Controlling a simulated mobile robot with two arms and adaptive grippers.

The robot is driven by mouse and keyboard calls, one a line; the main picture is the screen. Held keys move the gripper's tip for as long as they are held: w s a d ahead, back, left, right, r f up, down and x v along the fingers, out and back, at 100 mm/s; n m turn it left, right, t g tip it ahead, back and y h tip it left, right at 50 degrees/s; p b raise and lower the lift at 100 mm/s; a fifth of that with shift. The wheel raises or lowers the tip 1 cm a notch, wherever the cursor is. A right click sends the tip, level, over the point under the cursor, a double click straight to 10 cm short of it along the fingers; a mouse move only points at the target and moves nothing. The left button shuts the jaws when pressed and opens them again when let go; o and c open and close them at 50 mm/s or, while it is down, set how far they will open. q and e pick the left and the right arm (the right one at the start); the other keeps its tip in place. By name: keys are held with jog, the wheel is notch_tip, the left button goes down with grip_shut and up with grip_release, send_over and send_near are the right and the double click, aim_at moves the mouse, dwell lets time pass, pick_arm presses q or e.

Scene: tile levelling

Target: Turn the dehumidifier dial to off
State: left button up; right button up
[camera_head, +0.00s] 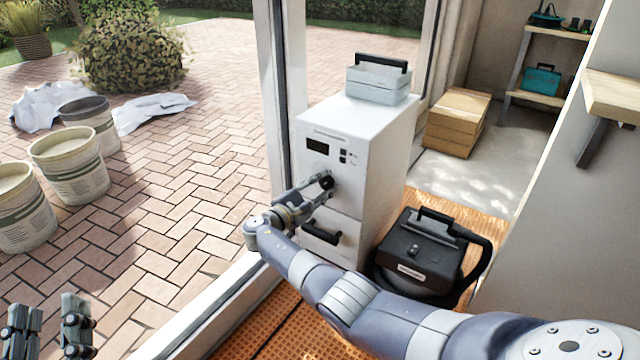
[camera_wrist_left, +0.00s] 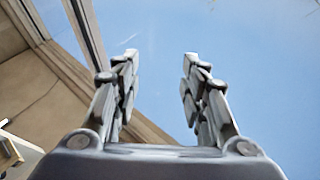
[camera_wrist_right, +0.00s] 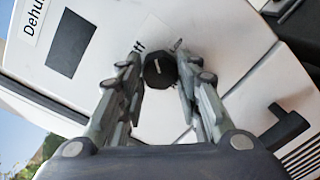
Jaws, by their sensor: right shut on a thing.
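The white dehumidifier (camera_head: 385,160) stands upright in the middle of the head view. Its black dial (camera_head: 327,182) is on the front face, below a dark display (camera_head: 317,146). My right gripper (camera_head: 322,186) is at the front face with its fingers around the dial. In the right wrist view the dial (camera_wrist_right: 159,70) sits between the two fingertips (camera_wrist_right: 160,72), with a light mark on its face. Lettering beside the dial is partly covered by a finger. My left gripper (camera_head: 50,322) is at the lower left of the head view, open and empty; its fingers (camera_wrist_left: 160,75) stand apart against sky.
A grey case (camera_head: 378,82) rests on top of the dehumidifier. A black vacuum-like machine (camera_head: 425,255) stands to its right on an orange mat (camera_head: 285,325). Cardboard boxes (camera_head: 457,122) are behind. Several buckets (camera_head: 68,165) stand on the paving outside the door frame.

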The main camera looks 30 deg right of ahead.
jog(key=n, duration=0.3)
jog(key=shift+n+p, duration=0.4)
pick_arm(q)
notch_tip(320, 180, down, 8)
jog(key=w+g+y, duration=0.1)
jog(key=g, duration=0.3)
jog(key=shift+w+a+r+y+p, duration=0.15)
jog(key=shift+a+y+p, duration=0.15)
jog(key=shift+a+y, duration=0.1)
pick_arm(e)
jog(key=shift+f+n, duration=0.1)
jog(key=shift+n, duration=1.8)
jog(key=o, duration=1)
jog(key=shift+o, duration=0.2)
jog(key=shift+a, duration=0.15)
jog(key=v, duration=1.1)
jog(key=shift+s+a+f, duration=0.2)
jog(key=shift+a, duration=0.2)
